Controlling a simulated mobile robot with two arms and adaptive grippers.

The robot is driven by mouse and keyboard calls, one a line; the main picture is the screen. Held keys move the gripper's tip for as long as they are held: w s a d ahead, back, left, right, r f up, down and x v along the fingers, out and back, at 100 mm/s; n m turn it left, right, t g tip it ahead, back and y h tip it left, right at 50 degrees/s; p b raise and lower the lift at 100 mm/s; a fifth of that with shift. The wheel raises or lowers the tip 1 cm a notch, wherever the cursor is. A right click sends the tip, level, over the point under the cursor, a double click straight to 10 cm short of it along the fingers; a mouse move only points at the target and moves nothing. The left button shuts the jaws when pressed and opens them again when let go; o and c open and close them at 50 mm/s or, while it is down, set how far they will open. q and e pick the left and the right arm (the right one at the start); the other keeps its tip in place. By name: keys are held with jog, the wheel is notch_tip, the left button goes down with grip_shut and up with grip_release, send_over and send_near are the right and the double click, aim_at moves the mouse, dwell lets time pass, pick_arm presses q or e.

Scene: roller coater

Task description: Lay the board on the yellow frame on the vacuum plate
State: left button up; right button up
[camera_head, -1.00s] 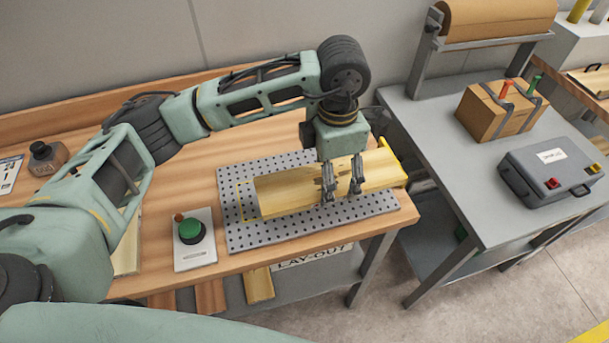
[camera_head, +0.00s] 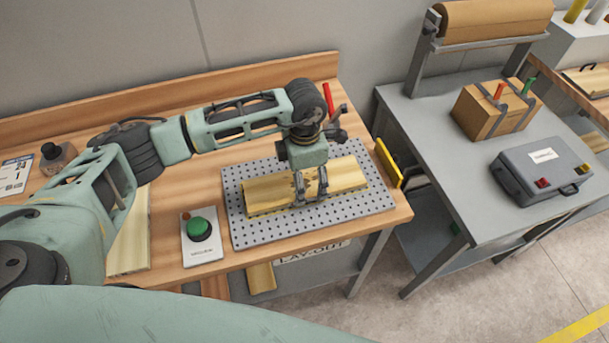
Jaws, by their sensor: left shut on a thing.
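The pale wooden board (camera_head: 270,195) is over the middle of the grey perforated vacuum plate (camera_head: 350,213) in the head view. It runs nearly along the plate's length. A thin line of the yellow frame (camera_head: 246,211) shows at the board's left and front edges; the board hides most of the rest. My left gripper (camera_head: 311,195) points down and is shut on the board, right of its middle. I cannot tell whether the board touches the plate or is just above it. My right gripper is not in view.
A control box with a green button (camera_head: 200,229) stands left of the plate. Another board (camera_head: 133,240) lies further left. A red-handled tool (camera_head: 328,98) is behind my left gripper. A grey table with a strapped carton (camera_head: 493,108) and a case (camera_head: 540,168) stands right, across a gap.

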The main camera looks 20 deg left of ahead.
pick_arm(q)
jog(key=shift+f, duration=0.2)
jog(key=o, duration=1.3)
jog(key=shift+r, duration=0.1)
jog(key=shift+c, duration=0.2)
jog(key=shift+o, duration=0.5)
jog(key=shift+r, duration=0.1)
